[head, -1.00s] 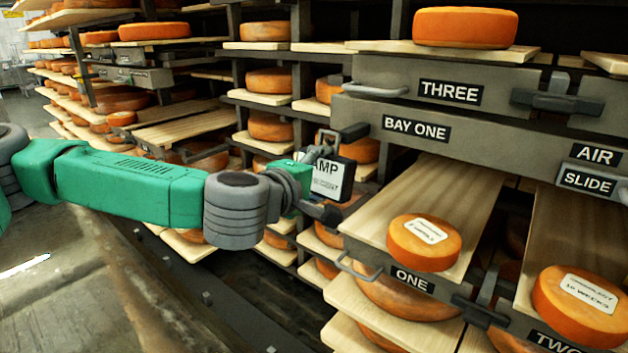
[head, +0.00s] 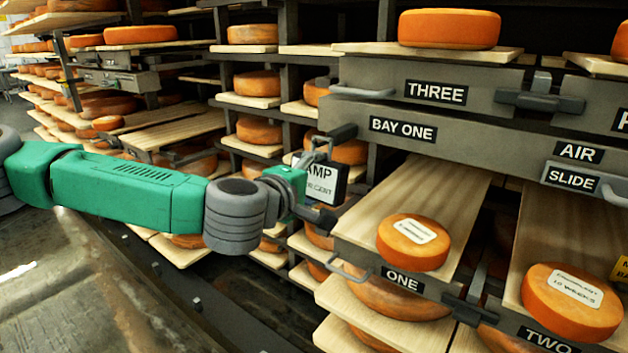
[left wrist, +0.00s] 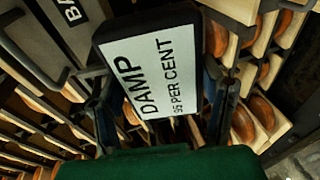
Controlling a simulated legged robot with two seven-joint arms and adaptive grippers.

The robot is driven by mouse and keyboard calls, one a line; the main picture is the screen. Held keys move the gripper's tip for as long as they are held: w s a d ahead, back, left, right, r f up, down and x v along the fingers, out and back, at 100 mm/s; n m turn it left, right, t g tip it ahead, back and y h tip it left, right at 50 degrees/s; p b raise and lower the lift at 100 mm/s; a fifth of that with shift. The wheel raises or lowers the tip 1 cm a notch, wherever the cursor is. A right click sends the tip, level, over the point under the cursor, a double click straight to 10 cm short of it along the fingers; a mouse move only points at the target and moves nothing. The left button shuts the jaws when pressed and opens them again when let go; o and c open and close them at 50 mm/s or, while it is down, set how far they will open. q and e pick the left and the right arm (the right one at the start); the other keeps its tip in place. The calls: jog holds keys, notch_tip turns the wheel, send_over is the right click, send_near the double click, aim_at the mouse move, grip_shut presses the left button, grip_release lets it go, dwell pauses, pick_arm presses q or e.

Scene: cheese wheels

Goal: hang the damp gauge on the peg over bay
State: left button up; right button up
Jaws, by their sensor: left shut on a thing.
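The damp gauge (head: 326,184) is a dark-framed plate with a white face and a thin metal bail on top. In the left wrist view the gauge (left wrist: 150,72) reads "DAMP" and a "PER CENT" line. My left gripper (head: 314,192) is shut on the gauge, with its fingers at either side of the plate in the left wrist view (left wrist: 162,105). A dark peg (head: 343,132) sticks out at the left end of the beam labelled BAY ONE (head: 403,129). The bail shows just left of and slightly below the peg; I cannot tell whether they touch. My right gripper is not in view.
Board ONE (head: 420,190), bearing an orange cheese wheel (head: 400,258), extends below the beam. A metal handle (head: 375,92) sits above the beam near the peg. Racks of cheese wheels (head: 258,83) stand behind the gauge. A dark open aisle floor lies below my arm.

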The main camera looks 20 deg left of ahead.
pick_arm(q)
jog(key=o, duration=1.3)
jog(key=shift+o, duration=0.2)
jog(key=shift+r, duration=0.1)
jog(key=v, duration=0.6)
jog(key=s+d+f+m+g+h, duration=0.1)
jog(key=s+d+f+m+g, duration=0.15)
jog(key=s+f, duration=0.45)
jog(key=s+d+f+m+g, duration=0.2)
jog(key=s+f+m+g, duration=0.15)
jog(key=f, duration=0.75)
jog(key=s+d+f+m+g+h, duration=0.1)
jog(key=s+d+f+m+g, duration=0.2)
jog(key=s+f, duration=0.45)
jog(key=s+a+f+m+g+y, duration=0.1)
jog(key=s+a+f+m, duration=0.15)
jog(key=f, duration=0.25)
jog(key=s+a+f+m+g, duration=0.1)
jog(key=s+a+f+g, duration=0.15)
jog(key=s+f, duration=0.2)
jog(key=s+a+f+m+g+y, duration=0.1)
jog(key=s+a+f+y, duration=0.1)
jog(key=a, duration=0.4)
jog(key=s+a+f+m+g+y, duration=0.1)
jog(key=s+a+f+m+y, duration=0.1)
jog(key=a, duration=0.5)
jog(key=s+f, duration=0.1)
jog(key=s, duration=0.1)
jog(key=shift+s, duration=0.4)
